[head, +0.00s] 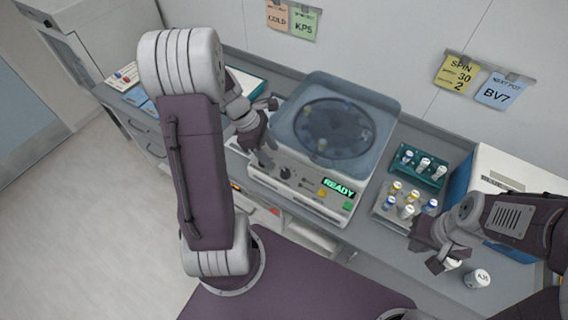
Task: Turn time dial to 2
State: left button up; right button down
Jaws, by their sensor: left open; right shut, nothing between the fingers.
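The centrifuge (310,200) stands on the counter with its clear lid (375,105) down over a round rotor. Its front panel has a dark dial (285,173), another small knob to the right of it, and a green READY display (339,188). The dial's numbers and setting are too small to read. My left gripper (265,158) is open at the panel's left end, just left of the dial; whether it touches anything cannot be told. My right gripper (436,262) is shut and empty, over the counter at the right.
A yellow note (456,75) reads SPIN 30 2, beside a blue note (500,92) reading BV7. A teal rack (436,182) and a grey rack (379,210) hold capped tubes right of the centrifuge. A white-capped container (477,279) stands near my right gripper.

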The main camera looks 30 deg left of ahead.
aim_at(285, 171)
pick_arm(q)
jog(key=x, duration=0.9)
jog(key=shift+w+d+f+b, duration=0.1)
jog(key=shift+w+b, duration=0.2)
jog(key=shift+c, duration=0.3)
grip_shut()
